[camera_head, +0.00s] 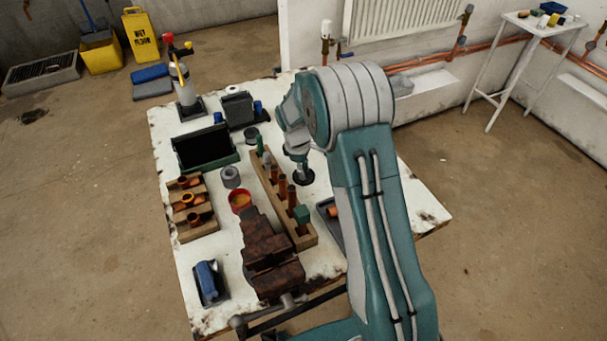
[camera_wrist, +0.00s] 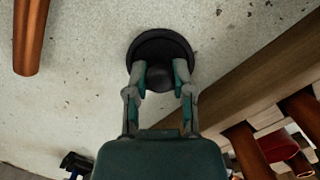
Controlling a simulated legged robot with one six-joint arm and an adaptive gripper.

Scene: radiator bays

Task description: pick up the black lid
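The black lid (camera_wrist: 160,43) is a round dark disc with a knob on top, in the upper middle of the wrist view. My gripper (camera_wrist: 161,76) has one finger on each side of the knob, with no clear gap between fingers and knob; it looks shut on it. In the head view the lid (camera_head: 305,179) is at the right part of the white table, right of the wooden rack, below my gripper (camera_head: 300,168). The lid appears at or very near the tabletop; any small gap under it cannot be made out.
A wooden rack (camera_head: 270,188) with copper and green-capped pieces stands close left of the lid. A copper pipe (camera_wrist: 28,38) lies at the left of the wrist view. A rusty vise (camera_head: 268,258), a dark green tray (camera_head: 206,148) and a red-orange cup (camera_head: 240,200) are farther left.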

